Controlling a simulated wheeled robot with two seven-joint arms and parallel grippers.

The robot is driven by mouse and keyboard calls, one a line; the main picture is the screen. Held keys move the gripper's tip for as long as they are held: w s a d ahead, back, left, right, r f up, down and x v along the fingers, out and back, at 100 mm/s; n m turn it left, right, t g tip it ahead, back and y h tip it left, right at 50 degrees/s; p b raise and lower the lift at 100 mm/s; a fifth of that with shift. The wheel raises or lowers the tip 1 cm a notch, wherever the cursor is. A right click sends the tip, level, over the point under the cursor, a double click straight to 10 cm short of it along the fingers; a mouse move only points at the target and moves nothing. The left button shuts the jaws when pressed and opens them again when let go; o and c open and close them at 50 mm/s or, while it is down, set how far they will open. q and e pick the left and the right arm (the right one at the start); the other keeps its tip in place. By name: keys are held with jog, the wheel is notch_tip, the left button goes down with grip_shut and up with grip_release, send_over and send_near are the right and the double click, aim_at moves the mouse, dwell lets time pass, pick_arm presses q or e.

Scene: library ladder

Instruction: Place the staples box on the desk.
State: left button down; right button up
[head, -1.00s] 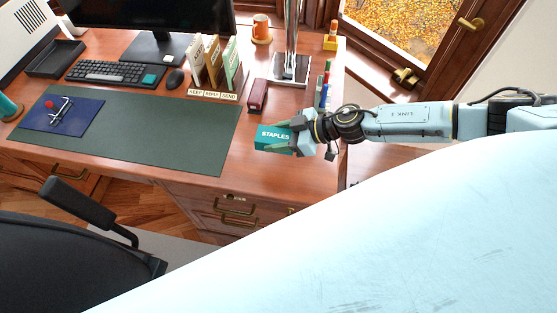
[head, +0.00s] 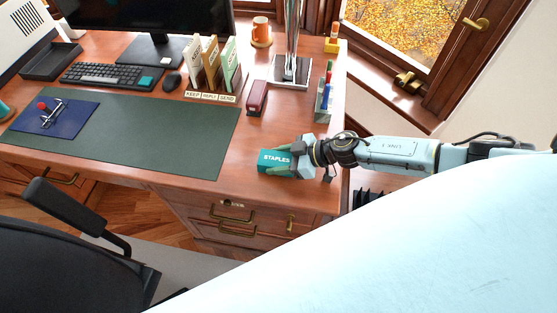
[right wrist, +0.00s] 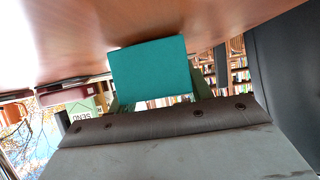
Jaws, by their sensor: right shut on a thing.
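The teal staples box (head: 273,160) is held by my right gripper (head: 290,160) over the right front part of the wooden desk (head: 218,185). My right gripper is shut on the box, with its fingers along the box's sides. In the right wrist view the box (right wrist: 152,70) sits between the fingers, with the desk surface (right wrist: 110,25) very close to it. I cannot tell whether the box touches the desk. My left gripper is not in view.
A dark red stapler (head: 257,97) and a pen holder (head: 325,98) stand behind the box. The green desk mat (head: 150,130) lies to its left. A letter sorter (head: 212,70) stands farther back. A black chair (head: 75,240) is in front of the desk.

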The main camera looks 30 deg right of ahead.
jog(key=shift+f, duration=0.15)
jog(key=o, duration=1.1)
jog(key=shift+s+d+r, duration=0.15)
jog(key=shift+d+r, duration=0.05)
jog(key=shift+r, duration=0.1)
jog(key=p+v, duration=0.1)
jog(key=v, duration=1)
jog(key=shift+s+d+r, duration=0.1)
jog(key=shift+s+d, duration=0.05)
